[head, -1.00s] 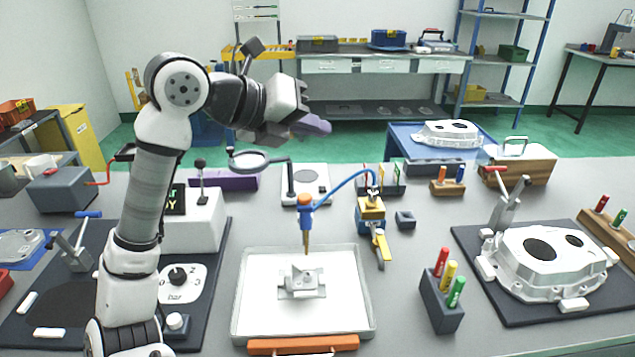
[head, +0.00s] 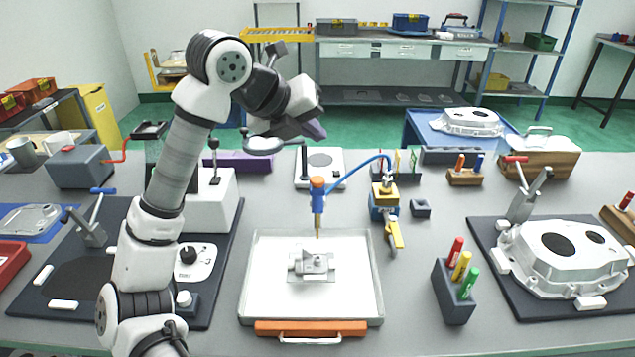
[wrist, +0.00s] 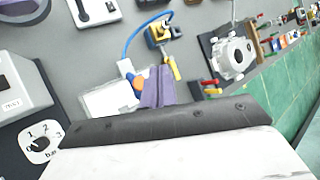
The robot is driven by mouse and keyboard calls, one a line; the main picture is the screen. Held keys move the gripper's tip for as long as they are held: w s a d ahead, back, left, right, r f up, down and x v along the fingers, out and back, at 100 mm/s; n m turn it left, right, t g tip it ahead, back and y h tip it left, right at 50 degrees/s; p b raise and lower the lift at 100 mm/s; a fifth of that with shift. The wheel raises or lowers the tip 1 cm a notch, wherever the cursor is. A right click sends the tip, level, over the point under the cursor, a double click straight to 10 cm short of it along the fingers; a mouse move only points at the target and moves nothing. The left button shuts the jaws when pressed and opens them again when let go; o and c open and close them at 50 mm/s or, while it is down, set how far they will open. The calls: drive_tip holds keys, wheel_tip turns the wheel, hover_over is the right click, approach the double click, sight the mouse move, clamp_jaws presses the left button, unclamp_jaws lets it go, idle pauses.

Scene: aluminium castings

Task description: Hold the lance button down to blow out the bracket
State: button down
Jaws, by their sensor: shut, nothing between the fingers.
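The grey bracket (head: 312,264) lies in a white tray (head: 262,300) with an orange front handle. The lance (head: 317,198), orange on top with a brass nozzle, stands upright above it on a blue hose. A pale round button (head: 184,299) sits on a small grey block below the pressure dial (head: 188,255); I cannot tell whether it is the lance button. My gripper (head: 314,131) has purple fingers, shut and empty, high above the bench behind the lance. In the wrist view its fingers (wrist: 157,88) overlap part of the lance and hide most of the bracket.
A magnifier (head: 264,145) stands close to my gripper. A yellow valve unit (head: 384,200) stands right of the lance. A pen block (head: 452,292) and a clamped casting (head: 560,262) are farther right. Bare bench lies between the tray and the pen block.

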sight(313, 181)
wheel_tip(313, 181, down, 6)
drive_tip(key=b, duration=0.4)
drive_tip(key=shift+f, duration=0.25)
drive_tip(key=shift+f, duration=0.15)
idle(1.5)
drive_tip(key=shift+f+b, duration=0.3)
drive_tip(key=shift+b, duration=0.2)
drive_tip(key=shift+f+b, duration=0.55)
drive_tip(key=shift+f, duration=0.05)
idle(0.5)
drive_tip(key=shift+r, duration=0.15)
idle(1.6)
drive_tip(key=shift+r+p, duration=0.6)
drive_tip(key=shift+r, duration=0.3)
drive_tip(key=shift+r, duration=0.1)
drive_tip(key=shift+r+p, duration=1.65)
drive_tip(key=shift+r, duration=0.8)
